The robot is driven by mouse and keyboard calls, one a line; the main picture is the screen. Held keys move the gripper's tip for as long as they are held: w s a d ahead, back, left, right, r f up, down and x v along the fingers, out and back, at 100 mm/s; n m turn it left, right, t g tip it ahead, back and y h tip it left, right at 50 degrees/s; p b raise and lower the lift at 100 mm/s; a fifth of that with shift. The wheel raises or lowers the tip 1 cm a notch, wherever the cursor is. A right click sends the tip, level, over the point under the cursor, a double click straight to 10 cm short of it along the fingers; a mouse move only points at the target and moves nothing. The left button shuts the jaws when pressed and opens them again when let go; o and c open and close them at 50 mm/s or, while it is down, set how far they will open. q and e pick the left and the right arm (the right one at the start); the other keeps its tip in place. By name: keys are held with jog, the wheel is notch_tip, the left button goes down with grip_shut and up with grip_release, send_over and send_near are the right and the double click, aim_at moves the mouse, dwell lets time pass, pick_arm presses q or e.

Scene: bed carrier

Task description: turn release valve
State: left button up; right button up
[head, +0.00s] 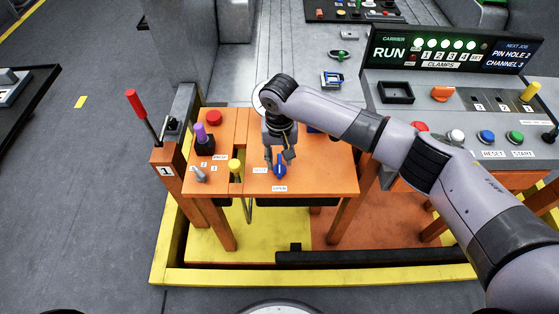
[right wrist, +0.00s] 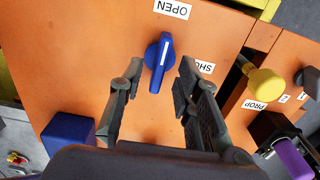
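The release valve is a blue knob (head: 280,172) with a white line, on the orange panel (head: 320,180). In the right wrist view the knob (right wrist: 159,62) is elongated, and its white line points towards the OPEN label (right wrist: 172,8). The SHUT label (right wrist: 202,66) lies to its right, partly hidden by a finger. My right gripper (head: 279,157) is open above the panel. In the right wrist view its fingers (right wrist: 160,76) stand on either side of the knob's lower end, with visible gaps. I cannot tell their exact height. My left gripper is not in view.
A yellow knob (head: 235,166), purple-topped handle (head: 200,134), red button (head: 214,117) and grey lever (head: 199,174) stand left on the panel. A blue block (right wrist: 69,132) sits beside the gripper. A red-handled lever (head: 137,106) rises further left. The control console (head: 460,120) is right.

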jog(key=shift+f, duration=1.1)
jog(key=shift+c, duration=0.6)
grip_shut()
